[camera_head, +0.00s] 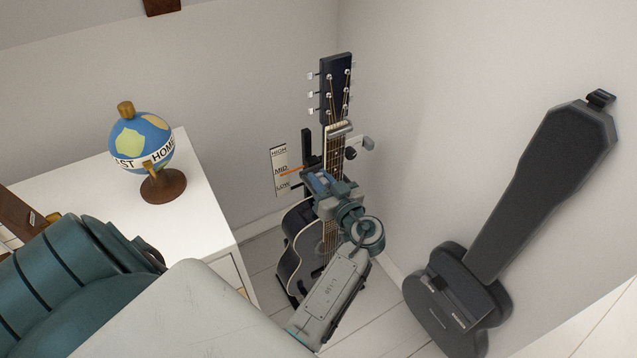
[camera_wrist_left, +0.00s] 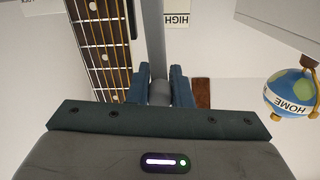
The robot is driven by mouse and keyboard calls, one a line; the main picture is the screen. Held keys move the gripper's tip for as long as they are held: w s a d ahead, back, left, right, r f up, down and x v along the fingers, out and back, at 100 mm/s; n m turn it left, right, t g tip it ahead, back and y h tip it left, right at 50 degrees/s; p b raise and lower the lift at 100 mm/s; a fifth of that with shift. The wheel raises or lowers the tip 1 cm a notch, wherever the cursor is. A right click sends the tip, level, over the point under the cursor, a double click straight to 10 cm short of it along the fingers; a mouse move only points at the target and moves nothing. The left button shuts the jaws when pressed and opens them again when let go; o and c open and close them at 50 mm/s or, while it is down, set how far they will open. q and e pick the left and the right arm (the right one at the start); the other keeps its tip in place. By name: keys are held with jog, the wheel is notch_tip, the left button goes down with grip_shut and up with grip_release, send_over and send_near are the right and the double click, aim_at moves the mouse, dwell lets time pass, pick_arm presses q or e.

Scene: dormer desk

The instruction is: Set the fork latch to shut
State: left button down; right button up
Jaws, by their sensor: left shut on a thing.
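The acoustic guitar (camera_head: 290,250) stands upright in the corner on a black stand post (camera_head: 308,148). My left gripper (camera_head: 320,186) is in front of the guitar neck, below the fork piece. In the left wrist view its fingers (camera_wrist_left: 160,95) are shut on a grey rounded piece (camera_wrist_left: 160,88) at the end of a grey bar (camera_wrist_left: 153,40), beside the fretboard (camera_wrist_left: 100,45). I cannot tell whether this is the fork latch. My right gripper is not in view.
A HIGH, MID, LOW scale (camera_head: 280,170) is on the wall, with an orange pointer (camera_head: 291,171) near MID. A globe (camera_head: 142,142) stands on the white desk (camera_head: 205,205) at left. A dark guitar case (camera_head: 545,185) leans on the right wall.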

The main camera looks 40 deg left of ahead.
pick_arm(q)
jog(key=shift+w, duration=0.1)
jog(key=c, duration=1.3)
grip_release()
